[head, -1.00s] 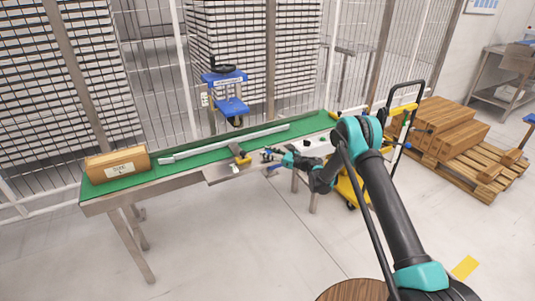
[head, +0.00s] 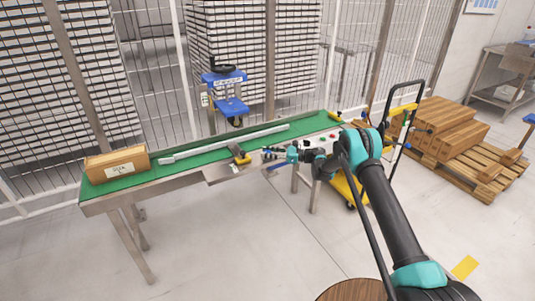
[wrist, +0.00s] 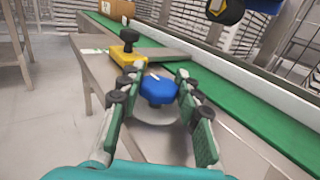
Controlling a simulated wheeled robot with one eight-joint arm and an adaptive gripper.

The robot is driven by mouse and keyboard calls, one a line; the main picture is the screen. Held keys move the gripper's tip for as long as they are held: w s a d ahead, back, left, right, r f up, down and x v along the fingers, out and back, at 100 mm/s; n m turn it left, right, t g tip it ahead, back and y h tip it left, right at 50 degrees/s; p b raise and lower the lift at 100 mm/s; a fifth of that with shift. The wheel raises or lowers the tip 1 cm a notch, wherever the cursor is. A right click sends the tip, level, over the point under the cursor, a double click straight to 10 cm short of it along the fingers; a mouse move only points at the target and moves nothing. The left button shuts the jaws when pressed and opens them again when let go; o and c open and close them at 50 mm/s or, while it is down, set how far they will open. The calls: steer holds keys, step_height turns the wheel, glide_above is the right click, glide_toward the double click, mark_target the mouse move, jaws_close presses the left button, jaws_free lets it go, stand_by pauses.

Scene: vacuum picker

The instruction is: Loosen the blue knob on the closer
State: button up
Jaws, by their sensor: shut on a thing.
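The blue knob (wrist: 158,90) is in the middle of the wrist view, with a small white mark on top. It sits on a round pale base on the metal plate. My gripper (wrist: 161,79) has one finger on each side of the knob and is shut on it. In the head view my gripper (head: 272,153) is at the front edge of the green-topped table (head: 215,158), where the knob is too small to make out clearly.
A yellow block with a black knob (wrist: 128,52) stands just beyond the blue knob. A long grey rail (head: 225,144) lies along the table. A cardboard box (head: 117,165) is at the left end. A blue stand (head: 226,85) is behind the table.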

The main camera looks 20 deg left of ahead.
steer(key=o, duration=1.2)
steer(key=v, duration=1.2)
